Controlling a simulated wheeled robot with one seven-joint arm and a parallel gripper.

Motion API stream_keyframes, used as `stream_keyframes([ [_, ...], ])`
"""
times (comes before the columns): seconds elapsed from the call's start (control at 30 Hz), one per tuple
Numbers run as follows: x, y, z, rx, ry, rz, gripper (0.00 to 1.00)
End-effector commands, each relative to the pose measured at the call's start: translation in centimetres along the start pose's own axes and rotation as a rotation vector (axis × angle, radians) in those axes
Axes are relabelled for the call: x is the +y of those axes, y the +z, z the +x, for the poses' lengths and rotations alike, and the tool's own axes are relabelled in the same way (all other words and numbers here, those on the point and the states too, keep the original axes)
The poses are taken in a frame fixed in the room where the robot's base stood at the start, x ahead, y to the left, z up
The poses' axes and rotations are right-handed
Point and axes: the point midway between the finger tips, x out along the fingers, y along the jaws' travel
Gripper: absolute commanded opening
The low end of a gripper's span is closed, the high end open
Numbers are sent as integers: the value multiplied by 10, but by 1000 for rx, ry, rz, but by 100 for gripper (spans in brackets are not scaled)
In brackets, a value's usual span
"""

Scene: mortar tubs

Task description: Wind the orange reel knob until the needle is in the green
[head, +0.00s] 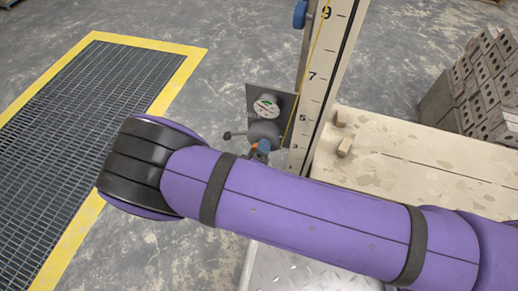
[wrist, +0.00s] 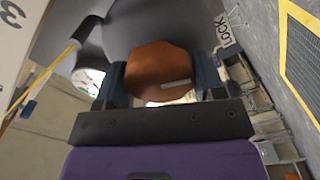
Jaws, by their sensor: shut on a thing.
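The orange knob (wrist: 158,66) fills the middle of the wrist view, on the face of the grey reel (wrist: 150,25). A pale mark shows on the knob. My gripper (wrist: 160,76) is shut on the knob, one blue-grey finger on each side. In the head view only a sliver of the orange knob (head: 254,148) shows past my purple arm, below the grey reel (head: 264,130). The white round gauge (head: 267,105) sits above the reel on a grey plate. It is partly hidden in the wrist view (wrist: 90,78); I cannot read its needle clearly in either view.
A tall numbered post (head: 318,75) with a yellow line stands right of the reel. A dark-ended lever (head: 228,135) sticks out left, and a LOCK label (wrist: 229,30) is near the reel. A pale board (head: 420,160), bricks (head: 480,85) and a floor grate (head: 80,100) lie around.

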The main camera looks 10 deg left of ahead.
Motion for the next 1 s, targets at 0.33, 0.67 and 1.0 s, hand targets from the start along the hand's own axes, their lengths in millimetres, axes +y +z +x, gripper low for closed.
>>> stream_keyframes([
  [0.33, -1, 1, -1, -1, -4, 21, 39],
  [0.67, -1, 1, -1, -1, -3, 20, 88],
  [1.0, 0, 0, -5, 0, -2, 21, 88],
])
